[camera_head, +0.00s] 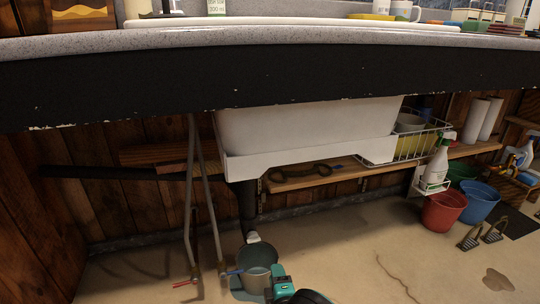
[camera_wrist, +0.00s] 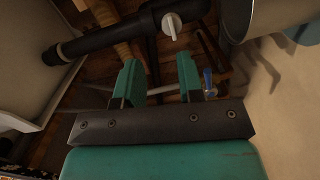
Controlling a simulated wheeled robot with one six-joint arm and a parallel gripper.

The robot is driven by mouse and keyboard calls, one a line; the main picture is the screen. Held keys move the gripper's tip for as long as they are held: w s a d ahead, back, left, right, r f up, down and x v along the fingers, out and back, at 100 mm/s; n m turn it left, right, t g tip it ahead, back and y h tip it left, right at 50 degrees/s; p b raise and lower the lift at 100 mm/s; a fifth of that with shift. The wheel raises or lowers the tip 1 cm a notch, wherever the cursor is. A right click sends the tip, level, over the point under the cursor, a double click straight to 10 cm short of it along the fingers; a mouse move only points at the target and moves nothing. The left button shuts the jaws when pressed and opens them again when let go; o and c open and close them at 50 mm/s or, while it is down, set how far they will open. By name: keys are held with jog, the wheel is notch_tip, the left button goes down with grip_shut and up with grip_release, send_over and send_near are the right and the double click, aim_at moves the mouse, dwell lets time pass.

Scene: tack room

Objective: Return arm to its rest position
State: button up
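My gripper (camera_head: 281,288) is low in the head view, teal and black, at the bottom edge close to the floor. It is right beside a grey-blue bucket (camera_head: 256,271) under the sink. In the wrist view my gripper (camera_wrist: 159,82) has its two teal fingers apart, with nothing between them that I can see held. A dark drain pipe (camera_wrist: 100,38) with a white valve handle (camera_wrist: 172,26) lies beyond the fingers. A pale rounded vessel (camera_wrist: 262,18), possibly the bucket, is at upper right. Most of my arm is hidden in the head view.
A speckled counter with a black front edge (camera_head: 270,75) spans overhead. The white sink (camera_head: 305,125) hangs below it. Two pipes with red and blue taps (camera_head: 208,210) stand left of the bucket. A red bucket (camera_head: 442,211) and blue bucket (camera_head: 479,202) stand right. Floor between is open.

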jog(key=w+d+r+m+g+h, duration=0.2)
jog(key=w+r+m+h, duration=0.15)
jog(key=r, duration=0.35)
jog(key=w+d+r+m+g+h, duration=0.2)
jog(key=w+r+m, duration=0.3)
jog(key=r, duration=0.1)
jog(key=s+d+r+m+g+y, duration=0.1)
jog(key=s+d+r+m+g, duration=0.15)
jog(key=r, duration=0.35)
jog(key=s+d+r+m+g, duration=0.1)
jog(key=s+r+m+g, duration=0.15)
jog(key=r, duration=0.45)
jog(key=s+d+r+n+g+y+p, duration=0.1)
jog(key=s+d+r+g+y, duration=0.15)
jog(key=s+r, duration=0.65)
jog(key=s+d+r+g+y, duration=0.1)
jog(key=s+r+g, duration=0.2)
jog(key=s, duration=1.1)
jog(key=s+d+r+n+g+y+p, duration=0.1)
jog(key=s+d+r+g+y, duration=0.15)
jog(key=s+r, duration=0.65)
notch_tip(320, 180, up, 34)
jog(key=s+p, duration=0.2)
jog(key=p, duration=3.4)
jog(key=shift+s+a+h, duration=0.3)
jog(key=shift+a+h, duration=0.05)
jog(key=shift+a, duration=0.1)
jog(key=shift+r+m, duration=0.1)
jog(key=shift+m, duration=0.15)
